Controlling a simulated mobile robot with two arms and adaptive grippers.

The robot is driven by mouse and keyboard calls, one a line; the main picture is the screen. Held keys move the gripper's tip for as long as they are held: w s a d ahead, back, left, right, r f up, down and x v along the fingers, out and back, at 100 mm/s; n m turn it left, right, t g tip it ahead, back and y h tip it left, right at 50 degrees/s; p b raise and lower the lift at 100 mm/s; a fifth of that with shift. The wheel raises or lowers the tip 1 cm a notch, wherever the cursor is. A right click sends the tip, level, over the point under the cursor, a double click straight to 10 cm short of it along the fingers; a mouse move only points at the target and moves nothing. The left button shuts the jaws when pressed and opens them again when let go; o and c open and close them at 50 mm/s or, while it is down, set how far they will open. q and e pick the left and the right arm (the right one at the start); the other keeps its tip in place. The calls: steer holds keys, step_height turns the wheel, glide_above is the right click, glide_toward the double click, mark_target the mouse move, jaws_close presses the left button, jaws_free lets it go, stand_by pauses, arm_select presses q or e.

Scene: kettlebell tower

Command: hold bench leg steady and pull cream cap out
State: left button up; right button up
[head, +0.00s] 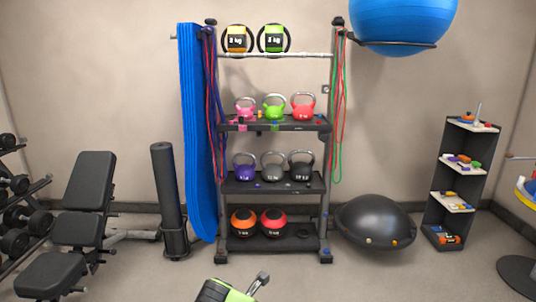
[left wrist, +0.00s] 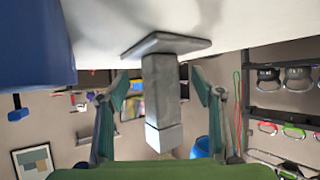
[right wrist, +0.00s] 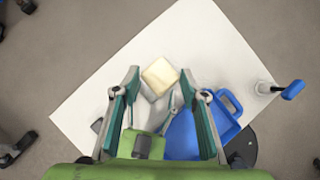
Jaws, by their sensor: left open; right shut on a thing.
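The cream cap (right wrist: 160,76) shows in the right wrist view as a pale square block above a white surface. My right gripper (right wrist: 160,80) is shut on it, one finger at each side. What lies under the cap is mostly hidden. In the left wrist view, which is upside down, the grey square bench leg (left wrist: 158,90) rises from a flat plate on the white surface. The leg's far end is a paler, wider block. My left gripper (left wrist: 160,108) is open, with its fingers on either side of the leg.
The white tabletop (right wrist: 95,115) holds a blue handled container (right wrist: 218,120) and a blue-handled tool (right wrist: 291,90) to the right. A large blue object (left wrist: 35,45) stands beside the leg. In the head view, a kettlebell rack (head: 275,185) stands by the wall.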

arm_select(q)
steer(key=v, duration=0.8)
steer(key=shift+s+a+r, duration=0.15)
steer(key=shift+s+a, duration=0.15)
